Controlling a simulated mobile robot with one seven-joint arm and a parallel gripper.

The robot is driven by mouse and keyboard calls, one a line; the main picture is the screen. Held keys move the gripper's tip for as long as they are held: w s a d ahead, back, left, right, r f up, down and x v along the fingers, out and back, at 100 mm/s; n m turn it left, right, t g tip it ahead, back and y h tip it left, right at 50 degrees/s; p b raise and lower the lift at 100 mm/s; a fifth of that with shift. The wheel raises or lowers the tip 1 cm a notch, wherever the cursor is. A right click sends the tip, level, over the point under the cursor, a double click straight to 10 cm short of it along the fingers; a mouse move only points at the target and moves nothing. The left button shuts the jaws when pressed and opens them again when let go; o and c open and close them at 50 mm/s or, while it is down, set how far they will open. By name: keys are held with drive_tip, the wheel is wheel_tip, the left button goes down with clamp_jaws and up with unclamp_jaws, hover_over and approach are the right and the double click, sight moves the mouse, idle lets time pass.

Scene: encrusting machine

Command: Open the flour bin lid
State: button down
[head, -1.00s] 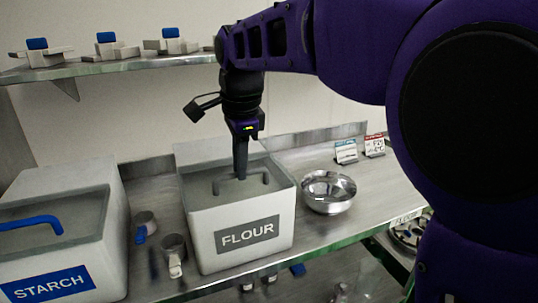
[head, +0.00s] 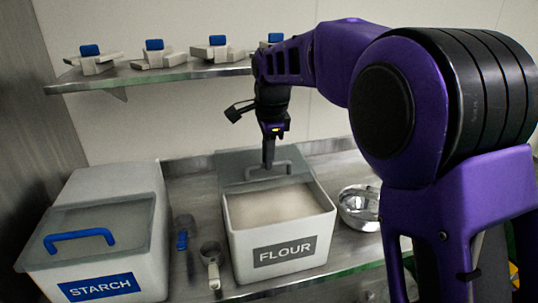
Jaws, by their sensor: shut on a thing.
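The flour bin (head: 279,245) is a white box with a grey FLOUR label, standing on the metal counter. Its grey lid (head: 236,165) is tilted up at the back of the bin, and pale flour (head: 270,208) shows inside. A grey bar handle (head: 281,167) is on the lid. My gripper (head: 269,165) points down and is shut on this handle, near its left part. The fingertips partly cover the handle.
The starch bin (head: 150,262) with a blue handle stands at left, lid closed. Scoops (head: 210,262) lie between the bins. A metal bowl (head: 358,207) is close at right, partly behind my arm. A shelf (head: 150,74) with several blue-topped items runs above.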

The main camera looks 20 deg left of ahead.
drive_tip(key=c, duration=0.8)
unclamp_jaws()
drive_tip(key=shift+c, duration=0.2)
drive_tip(key=s+d+r+p, duration=0.1)
drive_tip(key=s+d+r, duration=0.1)
drive_tip(key=r, duration=1.5)
drive_tip(key=shift+s, duration=0.5)
